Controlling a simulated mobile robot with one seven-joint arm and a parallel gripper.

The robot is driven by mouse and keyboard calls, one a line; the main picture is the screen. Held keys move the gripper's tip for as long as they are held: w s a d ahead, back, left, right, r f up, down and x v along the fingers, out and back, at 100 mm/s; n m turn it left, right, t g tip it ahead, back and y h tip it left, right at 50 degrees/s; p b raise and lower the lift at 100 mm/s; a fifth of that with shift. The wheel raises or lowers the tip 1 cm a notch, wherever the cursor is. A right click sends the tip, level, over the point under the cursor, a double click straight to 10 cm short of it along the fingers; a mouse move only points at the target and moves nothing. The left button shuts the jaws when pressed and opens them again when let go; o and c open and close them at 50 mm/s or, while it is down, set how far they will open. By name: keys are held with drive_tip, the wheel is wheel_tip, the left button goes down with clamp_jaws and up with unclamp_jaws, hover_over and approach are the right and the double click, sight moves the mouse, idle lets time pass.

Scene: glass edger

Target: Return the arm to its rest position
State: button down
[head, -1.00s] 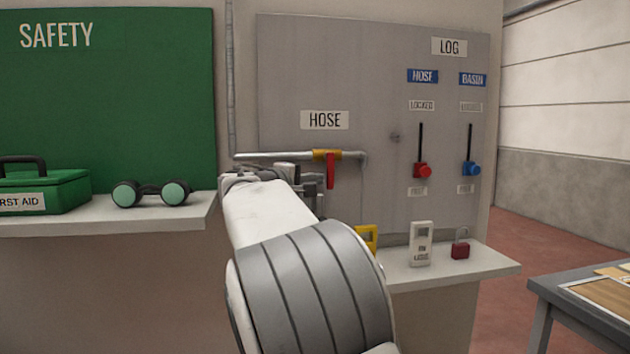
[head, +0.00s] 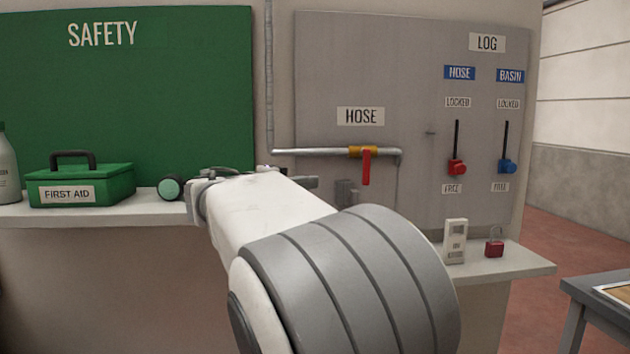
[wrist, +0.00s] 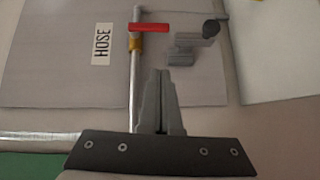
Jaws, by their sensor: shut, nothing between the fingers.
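My arm reaches up and to the left across the head view, its white and grey links covering the middle. Its far end is in front of the left shelf's right end. My gripper shows in the wrist view (wrist: 160,75), where its two grey fingers are together with nothing between them. In the head view the fingers are mostly hidden behind the wrist. The red hose valve handle (head: 366,167) hangs down from its yellow fitting on the pipe. It also shows in the wrist view (wrist: 149,27), beyond the fingertips and apart from them.
The left shelf (head: 100,212) holds a green first aid box (head: 80,186), a bottle (head: 7,170) and a green-capped item (head: 171,187), partly hidden by my arm. The right shelf (head: 510,264) holds a white device (head: 455,241) and a red padlock (head: 494,243). A table (head: 600,300) stands right.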

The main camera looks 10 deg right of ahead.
drive_tip(key=s+d+f+m+g+y, duration=0.4)
drive_tip(key=s+d+f+g+y, duration=0.15)
drive_tip(key=s+d+f, duration=0.7)
drive_tip(key=s+a+f+m+y, duration=0.1)
drive_tip(key=s+a+f+y, duration=0.15)
drive_tip(key=s, duration=0.55)
drive_tip(key=s+a+f+m+g+y, duration=0.15)
drive_tip(key=s+f, duration=0.25)
drive_tip(key=s, duration=0.4)
drive_tip(key=s+a+f+m+y, duration=0.2)
drive_tip(key=s+f+y, duration=0.1)
drive_tip(key=s, duration=0.5)
wheel_tip(320, 180, up, 21)
drive_tip(key=p, duration=2.1)
drive_tip(key=shift+s+r+p, duration=0.15)
drive_tip(key=shift+p, duration=0.2)
